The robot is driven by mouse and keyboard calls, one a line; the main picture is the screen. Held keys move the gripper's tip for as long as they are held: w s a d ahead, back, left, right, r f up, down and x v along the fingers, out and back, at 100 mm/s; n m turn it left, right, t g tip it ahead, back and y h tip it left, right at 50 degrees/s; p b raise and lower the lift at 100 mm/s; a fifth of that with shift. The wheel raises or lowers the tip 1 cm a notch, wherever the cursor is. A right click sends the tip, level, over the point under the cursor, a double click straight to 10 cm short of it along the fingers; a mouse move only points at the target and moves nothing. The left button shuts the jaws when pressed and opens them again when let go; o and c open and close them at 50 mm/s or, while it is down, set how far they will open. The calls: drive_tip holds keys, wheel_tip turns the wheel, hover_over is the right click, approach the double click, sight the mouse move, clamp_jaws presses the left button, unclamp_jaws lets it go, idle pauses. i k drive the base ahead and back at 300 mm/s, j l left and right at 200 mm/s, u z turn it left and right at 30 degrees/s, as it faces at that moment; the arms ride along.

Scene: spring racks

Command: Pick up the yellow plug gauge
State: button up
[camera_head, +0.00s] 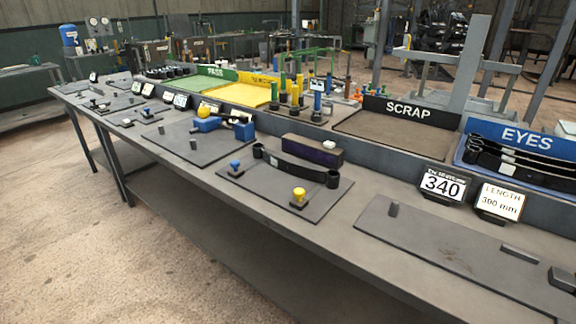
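Several yellow things show in the head view, and I cannot tell for sure which is the plug gauge. A yellow round knob (299,193) stands on a small dark base on the near board (270,200). A yellow ball-like top (204,109) shows beside blue blocks farther left. Upright yellow pegs (295,94) stand in a group of coloured pegs behind the bench's middle. My gripper is not in view.
A dark leaf spring (290,168) lies on the near board, with a blue knob (235,165) to its left. A dark block (312,150) stands behind. SCRAP (408,110) and EYES (525,139) trays line the back right. The floor in front (120,250) is clear.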

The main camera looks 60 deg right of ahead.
sight(294, 106)
drive_tip(key=z, duration=0.95)
